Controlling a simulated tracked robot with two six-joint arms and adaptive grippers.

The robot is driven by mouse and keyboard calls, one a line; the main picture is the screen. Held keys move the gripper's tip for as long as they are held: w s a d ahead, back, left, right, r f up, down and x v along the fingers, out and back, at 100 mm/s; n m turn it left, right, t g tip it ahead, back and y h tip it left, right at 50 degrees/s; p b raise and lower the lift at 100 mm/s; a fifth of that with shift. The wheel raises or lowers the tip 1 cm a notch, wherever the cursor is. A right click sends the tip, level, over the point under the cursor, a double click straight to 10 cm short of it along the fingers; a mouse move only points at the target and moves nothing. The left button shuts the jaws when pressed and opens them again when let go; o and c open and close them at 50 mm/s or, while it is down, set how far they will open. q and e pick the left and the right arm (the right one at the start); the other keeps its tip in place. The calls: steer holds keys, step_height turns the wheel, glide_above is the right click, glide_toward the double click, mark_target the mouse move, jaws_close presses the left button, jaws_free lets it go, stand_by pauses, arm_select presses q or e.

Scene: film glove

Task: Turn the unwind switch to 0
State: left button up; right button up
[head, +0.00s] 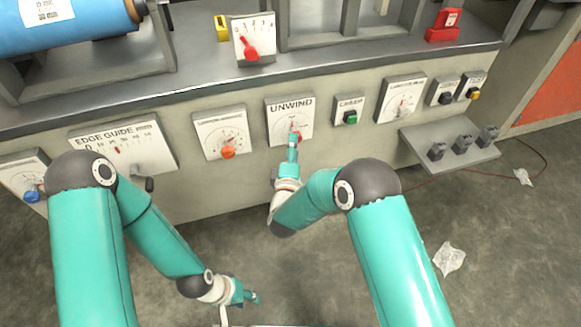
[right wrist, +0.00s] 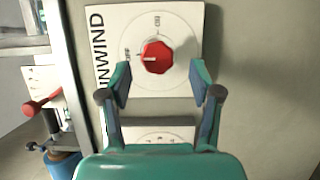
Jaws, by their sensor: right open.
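The unwind switch is a red faceted knob (right wrist: 157,58) on a white plate (head: 282,106) lettered UNWIND. In the right wrist view its white mark points left, towards the UNWIND lettering, near a small label; another label stands above the knob. I cannot read these labels surely. My right gripper (right wrist: 158,82) is open in front of the plate, its fingertips apart and just below the knob in that view, with nothing between them. In the head view the right gripper (head: 292,147) partly covers the knob. My left gripper (head: 254,297) hangs low over the floor, away from the panel.
The panel also bears an orange knob (head: 228,151), a green button (head: 350,117) and an edge guide plate (head: 121,145). A grey shelf with black knobs (head: 462,146) juts out at right. A red lever (head: 249,47) stands above. Crumpled paper (head: 448,258) lies on the floor.

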steer(key=s, duration=0.8)
steer(key=shift+a, duration=0.3)
steer(key=shift+f, duration=0.1)
